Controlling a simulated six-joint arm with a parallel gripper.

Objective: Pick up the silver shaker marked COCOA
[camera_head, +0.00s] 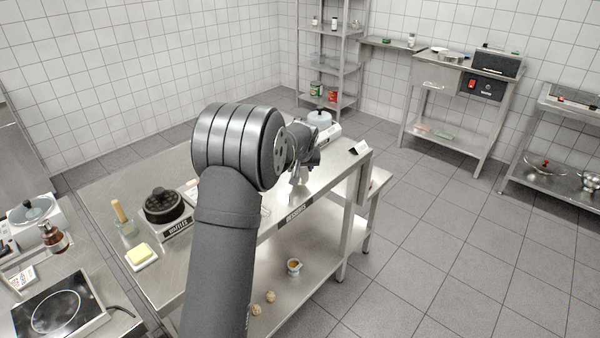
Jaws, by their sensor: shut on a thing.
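My gripper (302,172) is at the far end of my arm, over the right part of the steel worktable (326,178). It is shut on a small silver thing that is mostly hidden by the gripper and my wrist. It looks like the silver shaker, but no COCOA marking can be read from here. I cannot tell whether it touches the tabletop.
A small cup (294,266) stands on the lower shelf. A hotplate (60,307) is at lower left.

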